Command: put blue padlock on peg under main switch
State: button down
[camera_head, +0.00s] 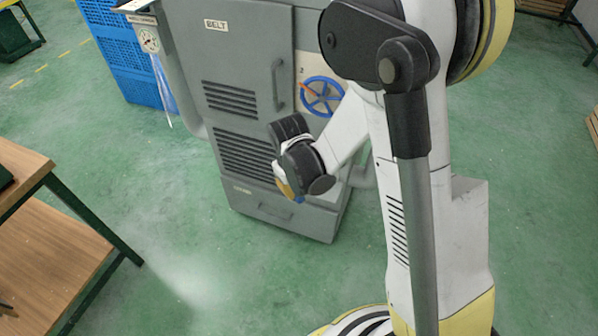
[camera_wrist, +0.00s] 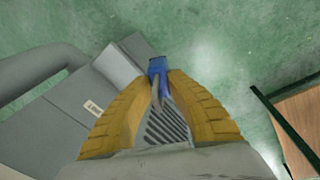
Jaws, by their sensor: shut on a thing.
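My gripper (camera_wrist: 160,84) is shut on the blue padlock (camera_wrist: 157,66) in the wrist view. The yellow fingers close on it from both sides, and its grey shackle points back between them. In the head view my gripper (camera_head: 286,188) hangs in front of the grey BELT cabinet (camera_head: 237,60), mostly hidden by my wrist, with the padlock hard to make out there. I cannot pick out the main switch or the peg under it in either view.
The cabinet has vents, a door handle (camera_head: 277,85) and a blue handwheel (camera_head: 322,96). Blue crates (camera_head: 130,62) stand behind it to the left. A wooden-topped bench (camera_head: 22,172) stands at the left. Green floor (camera_head: 180,220) between bench and cabinet is clear.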

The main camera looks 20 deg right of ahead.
jog(key=s+a+f+n, duration=0.1)
jog(key=a+f+n, duration=0.3)
jog(key=a+f, duration=0.2)
jog(key=shift+n+y, duration=0.3)
jog(key=shift+n, duration=0.1)
jog(key=shift+d, duration=0.15)
jog(key=w+d, duration=0.3)
jog(key=w, duration=0.2)
jog(key=w+d+f+p, duration=0.1)
jog(key=w+d, duration=0.3)
jog(key=w, duration=0.1)
jog(key=w+d+p, duration=0.1)
jog(key=w+d, duration=0.3)
jog(key=w, duration=0.1)
jog(key=shift+w+d+f, duration=0.2)
jog(key=shift+w+f, duration=0.2)
jog(key=f+b, duration=0.1)
jog(key=f, duration=0.1)
jog(key=f+b, duration=0.2)
jog(key=f, duration=0.1)
jog(key=shift+w+d+f, duration=0.15)
jog(key=shift+w, duration=0.05)
jog(key=c, duration=1.4)
grip_release()
